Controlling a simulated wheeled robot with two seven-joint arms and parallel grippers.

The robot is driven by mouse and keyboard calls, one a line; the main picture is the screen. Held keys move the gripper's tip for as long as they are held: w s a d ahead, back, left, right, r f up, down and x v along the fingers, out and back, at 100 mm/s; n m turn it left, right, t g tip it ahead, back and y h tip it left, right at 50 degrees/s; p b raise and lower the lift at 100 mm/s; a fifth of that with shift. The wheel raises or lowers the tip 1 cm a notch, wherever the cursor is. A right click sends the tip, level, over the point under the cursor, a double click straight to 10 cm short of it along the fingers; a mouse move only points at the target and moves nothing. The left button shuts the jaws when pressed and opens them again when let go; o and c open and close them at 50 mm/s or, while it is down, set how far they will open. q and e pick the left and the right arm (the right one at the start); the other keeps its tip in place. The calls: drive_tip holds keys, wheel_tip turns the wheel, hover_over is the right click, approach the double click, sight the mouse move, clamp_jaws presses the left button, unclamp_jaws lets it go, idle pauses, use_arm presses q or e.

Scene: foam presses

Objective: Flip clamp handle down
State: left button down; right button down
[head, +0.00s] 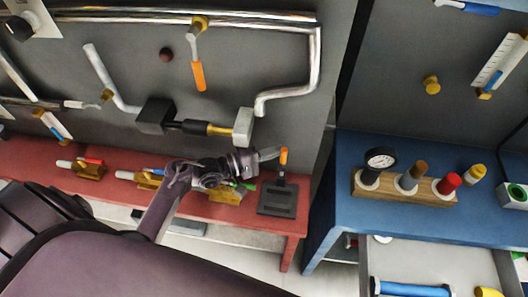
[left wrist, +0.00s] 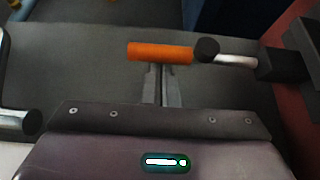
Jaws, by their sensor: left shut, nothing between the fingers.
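The clamp is a dark base plate (head: 277,199) at the right end of the red bench, with an orange handle (head: 283,156) standing up from it. In the left wrist view the orange handle (left wrist: 158,52) lies across the picture, joined by a black collar (left wrist: 206,50) and a metal rod to a dark part at the right. My left gripper (head: 272,153) is shut and empty, its tips right beside the handle. In the left wrist view the closed fingers (left wrist: 161,72) reach up to the handle's lower edge; I cannot tell whether they touch. My right gripper is not in view.
Brass-coloured holders (head: 88,171) with small tools line the red bench (head: 30,152) to the left. Pipes (head: 290,92) and a hanging orange-handled tool (head: 198,74) are on the grey wall behind. A blue bench (head: 345,215) with a gauge block (head: 425,193) stands at the right, across a gap.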

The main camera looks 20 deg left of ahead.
sight(282, 158)
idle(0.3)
use_arm(q)
drive_tip(key=s+p, duration=0.1)
drive_tip(key=s+d+m+p, duration=0.1)
drive_tip(key=s, duration=0.1)
drive_tip(key=shift+r+h, duration=0.1)
drive_tip(key=shift+h, duration=0.3)
drive_tip(key=shift+s+d+f, duration=0.1)
drive_tip(key=shift+s+f, duration=0.15)
drive_tip(key=shift+s, duration=0.15)
drive_tip(key=b+v, duration=0.1)
drive_tip(key=v, duration=0.2)
drive_tip(key=b+v, duration=0.1)
drive_tip(key=v, duration=0.3)
drive_tip(key=shift+f, duration=0.25)
drive_tip(key=shift+s+a+r, duration=0.1)
drive_tip(key=shift+s+a, duration=0.15)
drive_tip(key=shift+s, duration=0.05)
